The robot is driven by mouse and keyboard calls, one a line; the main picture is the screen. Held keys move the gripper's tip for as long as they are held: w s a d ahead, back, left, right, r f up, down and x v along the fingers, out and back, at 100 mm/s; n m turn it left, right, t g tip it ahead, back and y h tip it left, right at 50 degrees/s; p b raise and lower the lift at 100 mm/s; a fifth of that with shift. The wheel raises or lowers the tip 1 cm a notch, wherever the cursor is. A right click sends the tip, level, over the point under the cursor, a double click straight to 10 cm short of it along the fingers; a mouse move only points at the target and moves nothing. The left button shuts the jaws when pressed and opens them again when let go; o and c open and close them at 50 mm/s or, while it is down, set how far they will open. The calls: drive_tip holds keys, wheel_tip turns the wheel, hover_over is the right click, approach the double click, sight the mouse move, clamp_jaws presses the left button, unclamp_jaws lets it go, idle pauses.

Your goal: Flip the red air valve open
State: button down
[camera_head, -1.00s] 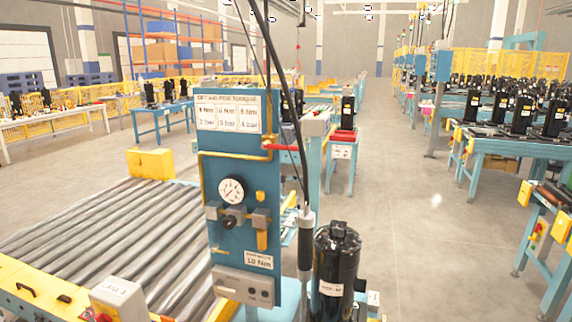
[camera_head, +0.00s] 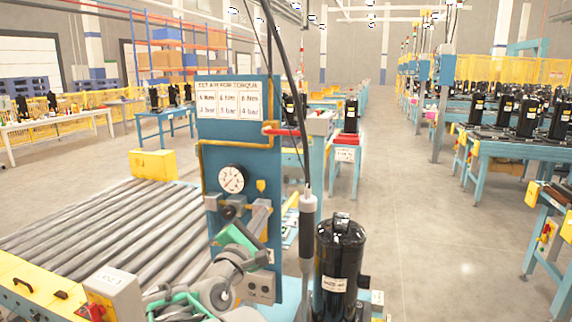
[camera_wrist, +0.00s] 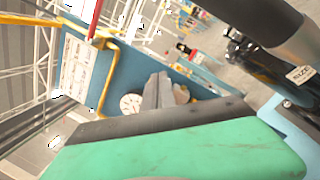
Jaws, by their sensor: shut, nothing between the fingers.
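The red air valve handle (camera_head: 285,131) sticks out level to the right from the yellow pipe, at the upper right of the blue panel (camera_head: 240,150). In the wrist view a red handle (camera_wrist: 96,18) shows at the top left, beside the yellow pipe. My gripper (camera_head: 259,210) is in front of the lower panel, below and left of the handle and apart from it. In the wrist view my gripper (camera_wrist: 158,90) has its grey fingers together and empty, with the panel and pressure gauge behind them.
The gauge (camera_head: 232,179) sits mid-panel. A black hanging tool (camera_head: 307,235) with its cable hangs just right of the panel, beside a black compressor (camera_head: 340,255). A roller conveyor (camera_head: 100,225) lies to the left. Open floor (camera_head: 420,210) shows on the right.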

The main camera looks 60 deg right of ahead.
sight(285, 132)
drive_tip(key=s+r+n+t+h, duration=0.1)
drive_tip(key=s+r+n+h, duration=0.2)
drive_tip(key=r+n, duration=0.3)
drive_tip(key=n+h, duration=0.1)
drive_tip(key=n, duration=0.3)
drive_tip(key=shift+s+d+h+b, duration=0.15)
drive_tip(key=shift+d+h+b, duration=0.15)
drive_tip(key=shift+b, duration=0.1)
drive_tip(key=shift+r, duration=0.15)
drive_tip(key=a+r+p+x, duration=0.1)
drive_tip(key=r+p+x, duration=0.1)
drive_tip(key=p+x, duration=0.5)
drive_tip(key=shift+r+x, duration=0.2)
drive_tip(key=shift+x, duration=2.5)
